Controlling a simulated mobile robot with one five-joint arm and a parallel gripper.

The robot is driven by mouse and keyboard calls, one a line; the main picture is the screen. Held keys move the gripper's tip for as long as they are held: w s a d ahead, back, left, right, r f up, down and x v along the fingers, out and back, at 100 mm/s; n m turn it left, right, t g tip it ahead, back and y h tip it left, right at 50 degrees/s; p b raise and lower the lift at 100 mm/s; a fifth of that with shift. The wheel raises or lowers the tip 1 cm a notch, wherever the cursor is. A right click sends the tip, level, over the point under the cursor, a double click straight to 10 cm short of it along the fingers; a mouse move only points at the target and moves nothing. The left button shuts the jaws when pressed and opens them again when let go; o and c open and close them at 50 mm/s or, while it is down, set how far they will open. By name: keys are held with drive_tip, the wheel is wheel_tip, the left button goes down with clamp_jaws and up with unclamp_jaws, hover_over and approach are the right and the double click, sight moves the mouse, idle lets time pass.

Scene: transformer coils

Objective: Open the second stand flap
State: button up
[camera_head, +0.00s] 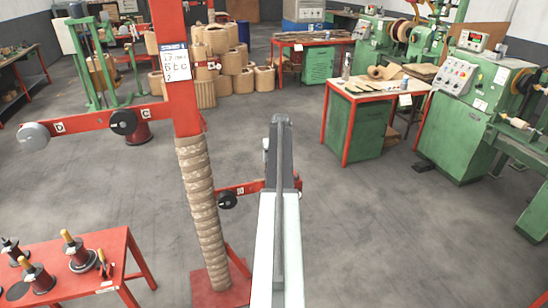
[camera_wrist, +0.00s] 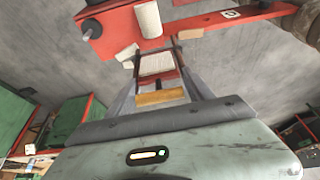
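The stand is a tall red post (camera_head: 180,70) with a white label card (camera_head: 175,62) and a ribbed tan wrap on its lower part. A red arm with a grey knob (camera_head: 34,136) and a black knob (camera_head: 123,121) reaches left from it. A lower red arm with a black knob (camera_head: 228,200) reaches right, partly hidden by my arm. My gripper (camera_head: 279,122) is seen from behind in the head view. In the wrist view, my gripper (camera_wrist: 155,52) has its fingers apart, close to a red arm (camera_wrist: 115,22) with a cream roll (camera_wrist: 148,20). I cannot tell which part is the flap.
A red table (camera_head: 60,260) with several small coil parts stands at lower left. A red-topped workbench (camera_head: 350,120) and green machines (camera_head: 470,110) stand at right. Tan coils (camera_head: 220,60) are stacked behind. The grey floor is clear between them.

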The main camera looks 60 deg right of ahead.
drive_tip(key=shift+o, duration=1.4)
drive_tip(key=shift+d+f, duration=0.1)
drive_tip(key=shift+f, duration=0.05)
drive_tip(key=p+v, duration=0.7)
drive_tip(key=v, duration=0.1)
